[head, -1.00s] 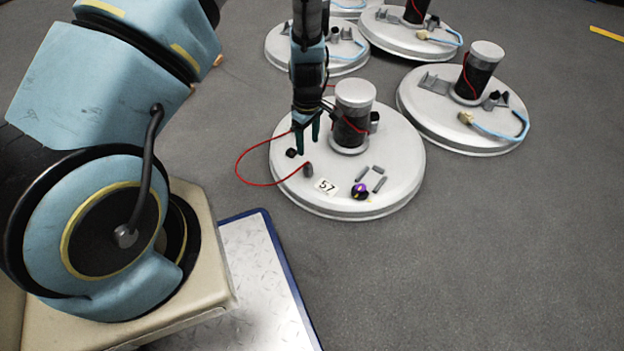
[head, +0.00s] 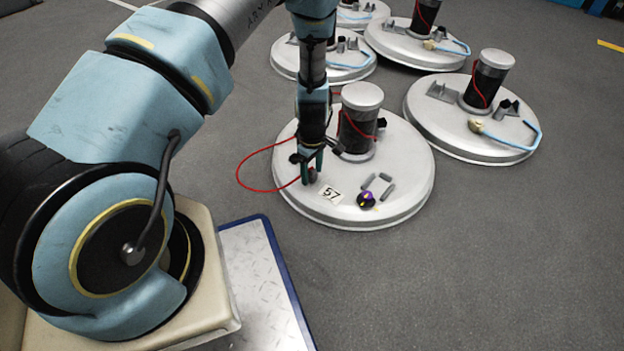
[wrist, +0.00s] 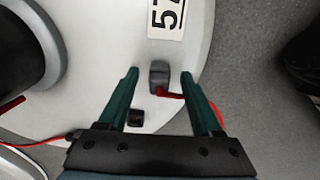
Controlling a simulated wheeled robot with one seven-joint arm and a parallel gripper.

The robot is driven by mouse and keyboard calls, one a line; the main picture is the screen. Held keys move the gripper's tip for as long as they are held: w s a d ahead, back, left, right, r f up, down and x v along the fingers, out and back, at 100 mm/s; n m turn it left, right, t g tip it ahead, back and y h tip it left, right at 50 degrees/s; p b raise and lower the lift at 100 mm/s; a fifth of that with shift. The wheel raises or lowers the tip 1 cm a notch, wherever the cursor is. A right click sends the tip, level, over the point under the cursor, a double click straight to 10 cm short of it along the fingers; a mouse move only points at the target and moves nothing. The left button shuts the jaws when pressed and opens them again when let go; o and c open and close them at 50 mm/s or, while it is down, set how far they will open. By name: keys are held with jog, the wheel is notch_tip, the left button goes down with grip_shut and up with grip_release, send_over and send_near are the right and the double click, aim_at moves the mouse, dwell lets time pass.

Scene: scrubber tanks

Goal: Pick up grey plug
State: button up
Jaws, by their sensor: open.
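The grey plug (wrist: 159,77) stands on the round white tank lid marked 57, with a red cable at its base in the wrist view. My gripper (wrist: 157,73) is open, with its two green fingers on either side of the plug and apart from it. In the head view my gripper (head: 312,174) is low over the lid's left front, and the plug (head: 310,176) is partly hidden by the fingers. The white lid (head: 405,205) lies on the grey floor.
A black cylinder with a white cap (head: 358,125) rises from the lid. A black socket (wrist: 136,118) sits near the plug. A purple-black knob (head: 366,200) and grey brackets are at the lid's front. Several similar lids (head: 470,140) stand behind. A blue-edged metal plate (head: 262,290) lies in front.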

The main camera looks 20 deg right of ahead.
grip_shut()
dwell(0.5)
